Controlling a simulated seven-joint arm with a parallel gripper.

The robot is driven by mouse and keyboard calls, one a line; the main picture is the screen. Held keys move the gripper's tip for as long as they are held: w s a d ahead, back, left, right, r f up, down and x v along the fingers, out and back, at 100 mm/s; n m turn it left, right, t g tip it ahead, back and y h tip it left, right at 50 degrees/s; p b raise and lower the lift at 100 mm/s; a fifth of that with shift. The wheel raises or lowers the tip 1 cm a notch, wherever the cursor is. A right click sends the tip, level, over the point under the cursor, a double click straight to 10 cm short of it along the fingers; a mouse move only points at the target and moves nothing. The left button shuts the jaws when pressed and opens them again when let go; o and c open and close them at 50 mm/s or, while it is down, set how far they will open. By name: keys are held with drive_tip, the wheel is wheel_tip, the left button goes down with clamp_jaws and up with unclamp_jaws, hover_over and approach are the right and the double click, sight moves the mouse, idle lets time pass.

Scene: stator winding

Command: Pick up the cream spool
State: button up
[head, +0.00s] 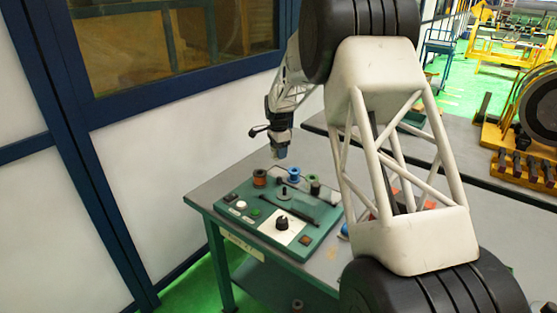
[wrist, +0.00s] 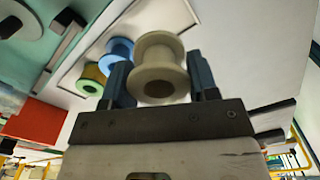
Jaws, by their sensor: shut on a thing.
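The cream spool (wrist: 160,88) sits between the two fingers of my gripper (wrist: 159,70) in the wrist view, with a finger against each side. My gripper (head: 281,152) shows in the head view above the back of the green winding board (head: 235,229), apart from it. I cannot make out the cream spool clearly in the head view, where the gripper hides it.
A white plate with a dark post (head: 282,224) is at the board's front. A wall (head: 165,150) rises on the left.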

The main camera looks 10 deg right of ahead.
drive_tip(key=shift+r, duration=1.3)
drive_tip(key=shift+s, duration=0.1)
drive_tip(key=s, duration=0.6)
drive_tip(key=s+r, duration=0.1)
drive_tip(key=s, duration=0.4)
drive_tip(key=s+r, duration=0.1)
drive_tip(key=s, duration=0.5)
drive_tip(key=shift+s+r, duration=0.1)
drive_tip(key=shift+s, duration=0.2)
drive_tip(key=shift+f, duration=2)
drive_tip(key=shift+f, duration=2.3)
